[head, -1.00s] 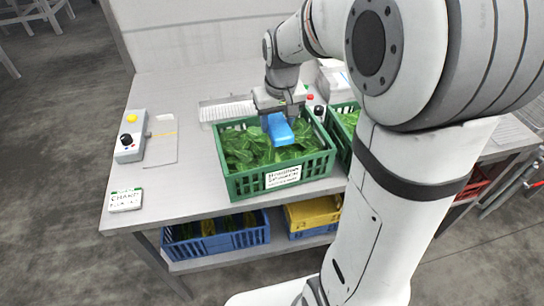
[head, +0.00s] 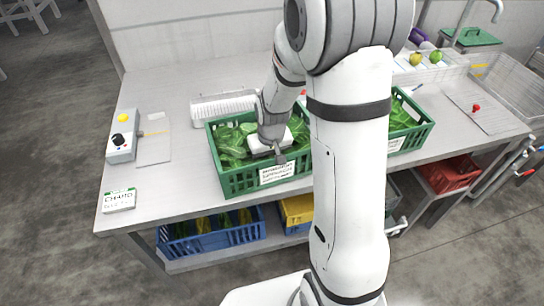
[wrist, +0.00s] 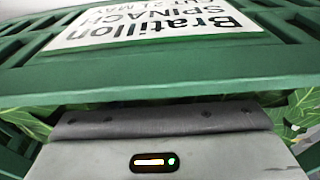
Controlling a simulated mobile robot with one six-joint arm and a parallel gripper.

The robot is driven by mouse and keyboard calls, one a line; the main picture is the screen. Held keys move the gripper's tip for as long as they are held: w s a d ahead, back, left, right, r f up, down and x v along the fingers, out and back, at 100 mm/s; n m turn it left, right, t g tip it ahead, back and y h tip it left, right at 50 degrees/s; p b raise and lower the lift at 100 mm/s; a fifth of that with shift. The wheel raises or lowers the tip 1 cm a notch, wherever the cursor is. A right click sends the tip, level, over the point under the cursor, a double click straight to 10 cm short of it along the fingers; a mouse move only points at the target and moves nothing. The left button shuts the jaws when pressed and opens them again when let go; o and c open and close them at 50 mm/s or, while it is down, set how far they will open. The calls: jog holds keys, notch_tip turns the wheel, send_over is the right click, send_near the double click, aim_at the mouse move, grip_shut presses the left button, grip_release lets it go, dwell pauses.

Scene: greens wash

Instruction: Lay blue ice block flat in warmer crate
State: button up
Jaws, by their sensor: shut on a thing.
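The green spinach crate (head: 236,184) stands on the bench with leafy greens in it and a white label on its front. Its rim (wrist: 160,75) and label fill the top of the wrist view. My gripper (head: 274,150) is shut, low over the leaves near the crate's front wall. Its grey body fills the bottom of the wrist view. The blue ice block, seen in the jaws a second ago, is hidden now in both views. I cannot tell whether it lies flat or touches the leaves. A second green crate (head: 411,136) with greens stands to the right, partly behind my arm.
A control box (head: 122,138) with a yellow and a black knob and a chard card (head: 119,200) are on the left of the bench. A white rack (head: 222,107) lies behind the crate. Blue (head: 212,243) and red (head: 449,175) crates sit below. The bench's left side is mostly clear.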

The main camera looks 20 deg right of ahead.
jog(key=shift+f, duration=0.2)
jog(key=o, duration=1.1)
jog(key=shift+r, duration=0.1)
jog(key=shift+c, duration=0.2)
notch_tip(320, 180, up, 12)
jog(key=s, duration=0.2)
jog(key=s+r, duration=0.3)
jog(key=s, duration=0.5)
jog(key=s+d+r+m+t, duration=0.1)
jog(key=s+r, duration=0.2)
jog(key=s, duration=0.5)
